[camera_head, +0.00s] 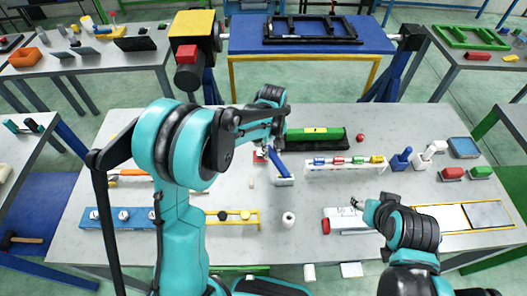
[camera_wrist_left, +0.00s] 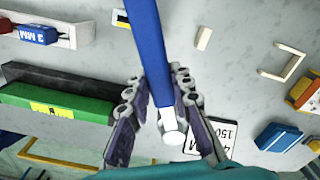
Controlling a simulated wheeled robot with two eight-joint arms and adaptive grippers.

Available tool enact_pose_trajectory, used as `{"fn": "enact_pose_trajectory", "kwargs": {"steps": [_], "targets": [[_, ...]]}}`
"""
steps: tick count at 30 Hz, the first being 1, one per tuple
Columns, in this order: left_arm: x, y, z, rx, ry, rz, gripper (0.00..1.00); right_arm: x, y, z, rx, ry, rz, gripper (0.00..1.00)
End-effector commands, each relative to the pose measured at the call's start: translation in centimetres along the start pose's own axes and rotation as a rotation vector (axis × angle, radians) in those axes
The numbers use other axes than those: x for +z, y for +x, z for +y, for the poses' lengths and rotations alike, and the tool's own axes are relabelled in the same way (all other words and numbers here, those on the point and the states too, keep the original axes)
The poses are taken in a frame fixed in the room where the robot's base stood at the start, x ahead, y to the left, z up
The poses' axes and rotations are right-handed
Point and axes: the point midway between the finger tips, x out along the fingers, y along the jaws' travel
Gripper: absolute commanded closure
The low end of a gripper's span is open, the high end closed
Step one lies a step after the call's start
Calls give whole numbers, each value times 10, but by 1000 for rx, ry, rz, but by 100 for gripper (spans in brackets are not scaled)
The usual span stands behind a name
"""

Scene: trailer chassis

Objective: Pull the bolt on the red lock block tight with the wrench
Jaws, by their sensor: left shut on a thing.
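My left gripper (camera_head: 266,150) is over the middle of the table, and its fingers (camera_wrist_left: 152,115) are shut around a blue bar with a silver end, which looks like the wrench (camera_wrist_left: 152,50). In the head view the blue bar (camera_head: 278,165) slants down to a pale block. A small red block (camera_head: 260,156) sits beside the gripper; another red block (camera_head: 187,54) is on the yellow-and-black box at the back left. I cannot tell which is the lock block, and no bolt is clear. My right gripper (camera_head: 357,204) is near a white-and-red cylinder; its fingers are too small to read.
A black-and-green tray (camera_head: 315,139) lies behind the left gripper; it also shows in the wrist view (camera_wrist_left: 60,100). A white rack (camera_head: 345,168) with coloured pieces stands to the right. A white roll (camera_head: 288,219) is in front. Red and green blocks (camera_head: 452,174) lie far right.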

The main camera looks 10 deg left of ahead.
Motion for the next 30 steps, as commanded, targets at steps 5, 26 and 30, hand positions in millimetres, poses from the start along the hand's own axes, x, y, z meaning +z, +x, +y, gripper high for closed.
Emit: {"fn": "enact_pose_trajectory", "kwargs": {"steps": [5,26,30], "targets": [[0,1,2,0,27,0,100,0,-1,0,0,0,0,51],[0,29,2,0,24,0,100,15,21,0,0,0,0,51],[0,44,2,0,24,0,100,22,31,0,0,0,0,51]]}}
